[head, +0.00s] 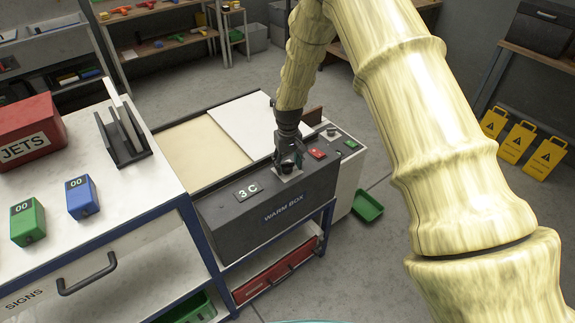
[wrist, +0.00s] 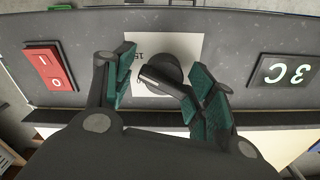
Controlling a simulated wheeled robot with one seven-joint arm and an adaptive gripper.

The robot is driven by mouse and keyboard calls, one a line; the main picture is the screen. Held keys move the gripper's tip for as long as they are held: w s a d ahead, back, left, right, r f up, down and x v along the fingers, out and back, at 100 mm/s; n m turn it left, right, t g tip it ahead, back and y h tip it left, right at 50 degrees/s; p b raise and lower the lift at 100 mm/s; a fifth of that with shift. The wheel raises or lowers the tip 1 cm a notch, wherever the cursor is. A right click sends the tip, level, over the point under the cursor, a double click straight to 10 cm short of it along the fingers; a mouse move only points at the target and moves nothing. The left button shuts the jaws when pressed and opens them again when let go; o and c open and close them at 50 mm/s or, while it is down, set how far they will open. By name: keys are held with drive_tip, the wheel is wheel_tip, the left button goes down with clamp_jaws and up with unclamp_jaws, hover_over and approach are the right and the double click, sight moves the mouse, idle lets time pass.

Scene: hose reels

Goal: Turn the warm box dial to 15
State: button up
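The grey warm box (head: 225,215) has its name on the front panel. Its black dial (wrist: 160,70) sits on a white plate (wrist: 190,45) with printed numbers; part of a 15 shows beside the knob, the rest is covered. My gripper (wrist: 165,80) is over the dial, open, with a green-padded finger on each side and a gap showing at the left. In the head view my gripper (head: 288,160) hides most of the dial. The display (head: 248,190) reads 3 C.
A bench at left holds a red JETS box (head: 30,132), a blue block (head: 82,197) and a green block (head: 27,222). A green bin (head: 368,206) stands right.

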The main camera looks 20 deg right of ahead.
sight(288, 163)
drive_tip(key=shift+s+a, duration=0.15)
wheel_tip(288, 163, up, 12)
idle(0.7)
drive_tip(key=shift+f, duration=0.15)
